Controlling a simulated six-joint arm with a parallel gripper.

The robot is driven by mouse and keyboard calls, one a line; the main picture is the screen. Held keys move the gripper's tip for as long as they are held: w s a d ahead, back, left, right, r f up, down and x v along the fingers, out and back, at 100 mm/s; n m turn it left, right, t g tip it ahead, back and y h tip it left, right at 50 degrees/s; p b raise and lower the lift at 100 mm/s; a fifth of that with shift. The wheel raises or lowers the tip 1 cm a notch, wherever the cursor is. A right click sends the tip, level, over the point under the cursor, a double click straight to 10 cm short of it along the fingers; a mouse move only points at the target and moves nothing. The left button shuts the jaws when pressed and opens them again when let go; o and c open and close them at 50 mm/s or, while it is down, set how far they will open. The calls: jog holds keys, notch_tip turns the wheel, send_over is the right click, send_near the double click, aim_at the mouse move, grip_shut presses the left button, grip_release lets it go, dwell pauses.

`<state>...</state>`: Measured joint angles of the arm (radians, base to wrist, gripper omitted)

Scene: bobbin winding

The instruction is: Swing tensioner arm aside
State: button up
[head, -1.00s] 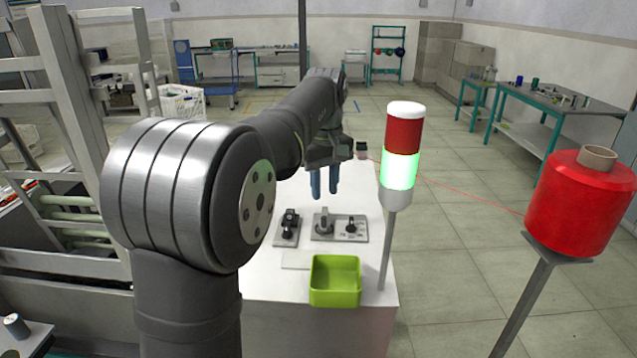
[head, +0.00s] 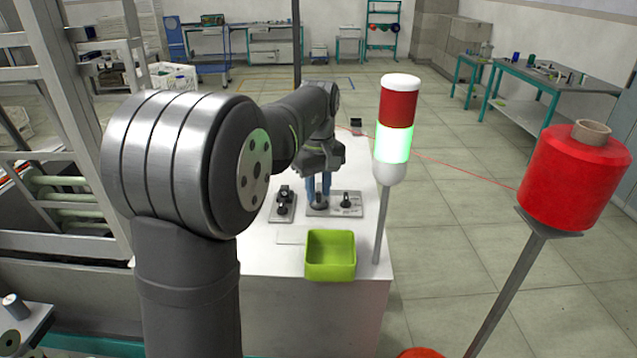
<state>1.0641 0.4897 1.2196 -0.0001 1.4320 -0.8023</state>
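My gripper (head: 318,190) has two blue fingers and points down at the left part of a grey plate (head: 332,211) on the white bench. Its fingertips are at, or right behind, a dark lever-like fitting (head: 319,202) on that plate. This may be the tensioner arm, but it is small and partly covered. I cannot tell whether the fingers touch it, or how far apart they are. A dark knob (head: 345,202) stands on the right part of the same plate. A second small plate with a black fitting (head: 284,203) lies to the left.
A green tray (head: 330,257) stands at the bench's front. A signal tower (head: 397,130), lit green, rises on the bench's right side. A red thread spool (head: 577,178) sits on a stand further right, with a red thread running to the bench's back. A metal frame (head: 75,110) stands left.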

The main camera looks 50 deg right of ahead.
jog(key=c, duration=0.4)
jog(key=shift+w, duration=0.15)
jog(key=shift+w+a, duration=0.5)
jog(key=shift+w, duration=0.15)
